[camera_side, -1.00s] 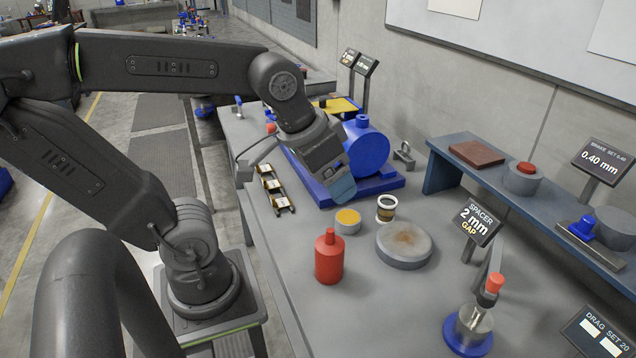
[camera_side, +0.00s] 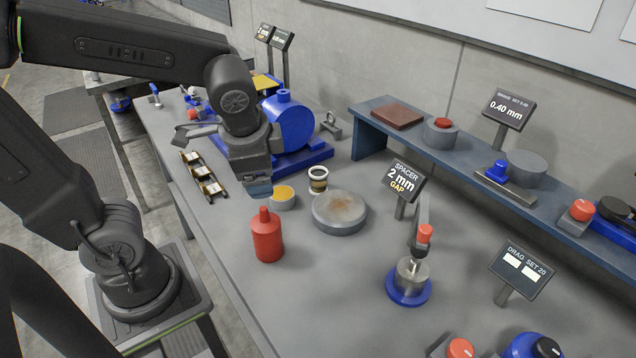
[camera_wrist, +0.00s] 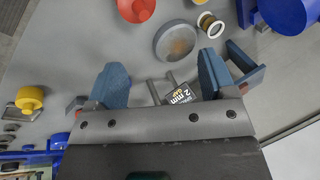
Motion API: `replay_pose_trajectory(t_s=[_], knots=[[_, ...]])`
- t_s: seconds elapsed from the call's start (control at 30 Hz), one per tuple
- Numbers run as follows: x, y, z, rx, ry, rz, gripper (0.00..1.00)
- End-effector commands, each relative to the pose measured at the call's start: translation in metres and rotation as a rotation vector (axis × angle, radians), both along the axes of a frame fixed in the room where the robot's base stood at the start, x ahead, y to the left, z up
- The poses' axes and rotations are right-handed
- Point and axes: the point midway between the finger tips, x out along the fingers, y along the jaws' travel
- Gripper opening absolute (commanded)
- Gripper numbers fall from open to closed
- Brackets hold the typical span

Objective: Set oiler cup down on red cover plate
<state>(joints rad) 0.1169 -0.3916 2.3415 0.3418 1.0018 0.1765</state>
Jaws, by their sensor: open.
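I take the oiler cup to be the small clear cup with dark and pale bands (camera_side: 318,178). It stands upright on the grey bench, behind the round metal disc. Its pale ring also shows in the wrist view (camera_wrist: 212,27), near the top. The red cover plate (camera_side: 397,117) is a flat brownish-red plate at the left end of the raised blue-grey shelf; I cannot make it out in the wrist view. My gripper (camera_side: 258,190) is left of the cup, above the bench and apart from it. In the wrist view its blue fingers (camera_wrist: 161,62) are spread, with nothing held between them.
A red bottle (camera_side: 267,238), a yellow-topped tin (camera_side: 283,197) and a worn round disc (camera_side: 339,211) stand near the cup. A blue pump (camera_side: 290,125) is behind my gripper. A "2 mm gap" sign (camera_side: 404,180) stands before the shelf (camera_side: 440,165).

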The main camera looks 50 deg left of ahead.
Motion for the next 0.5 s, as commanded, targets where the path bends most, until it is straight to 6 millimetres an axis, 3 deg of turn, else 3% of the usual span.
replay_pose_trajectory(t_s=[0.3,0.5], knots=[[0.071,0.018,-0.054,0.543,0.408,-0.533,0.77],[0.121,0.012,-0.091,0.873,0.626,-0.847,0.77]])
